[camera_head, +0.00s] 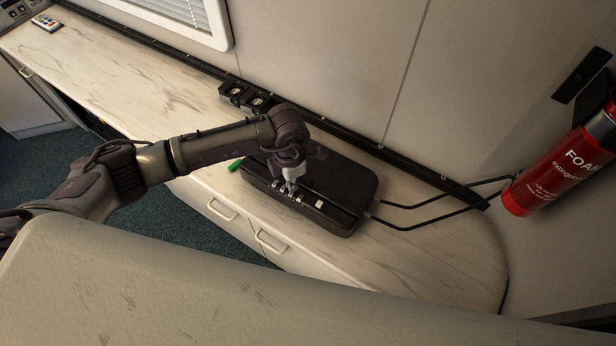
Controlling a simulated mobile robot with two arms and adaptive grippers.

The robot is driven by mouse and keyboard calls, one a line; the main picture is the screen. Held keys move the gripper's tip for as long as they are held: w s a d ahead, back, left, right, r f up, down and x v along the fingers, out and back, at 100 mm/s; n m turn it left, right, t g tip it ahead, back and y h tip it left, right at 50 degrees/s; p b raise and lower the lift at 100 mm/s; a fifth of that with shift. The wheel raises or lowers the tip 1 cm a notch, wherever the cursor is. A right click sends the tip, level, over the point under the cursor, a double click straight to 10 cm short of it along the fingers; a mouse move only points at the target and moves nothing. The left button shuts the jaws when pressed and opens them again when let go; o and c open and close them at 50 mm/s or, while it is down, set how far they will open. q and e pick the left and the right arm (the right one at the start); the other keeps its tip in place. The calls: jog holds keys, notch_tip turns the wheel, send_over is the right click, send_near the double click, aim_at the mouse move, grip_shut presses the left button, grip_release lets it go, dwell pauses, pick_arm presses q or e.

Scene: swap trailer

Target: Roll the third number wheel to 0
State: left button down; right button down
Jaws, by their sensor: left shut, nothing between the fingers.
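A black case (345,183) lies on the wood-look counter. Small light-coloured number wheels (298,197) sit in a row in a slot along its front part. My left gripper (291,186) is shut and points down at the row of wheels, with nothing between its fingers. Its tips are at or just above the wheels; I cannot tell if they touch. The gripper covers part of the row, and the digits are too small to read. A small white piece (319,204) shows on the case right of the wheels. My right gripper is not in view.
Two black cables (440,203) run from the case's right side toward the wall. A red fire extinguisher (555,170) hangs at the right. Black sockets (245,96) stand at the wall behind. The counter (130,75) is mostly clear at the left.

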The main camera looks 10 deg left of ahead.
pick_arm(q)
jog(key=shift+f+b, duration=1)
jog(key=shift+f, duration=0.05)
jog(key=shift+s+a+p, duration=0.25)
jog(key=shift+s+p, duration=0.05)
jog(key=shift+s, duration=0.4)
dwell(1.0)
jog(key=shift+r, duration=0.2)
jog(key=shift+r, duration=0.3)
dwell(0.6)
jog(key=shift+r+p, duration=1.9)
jog(key=shift+r, duration=0.65)
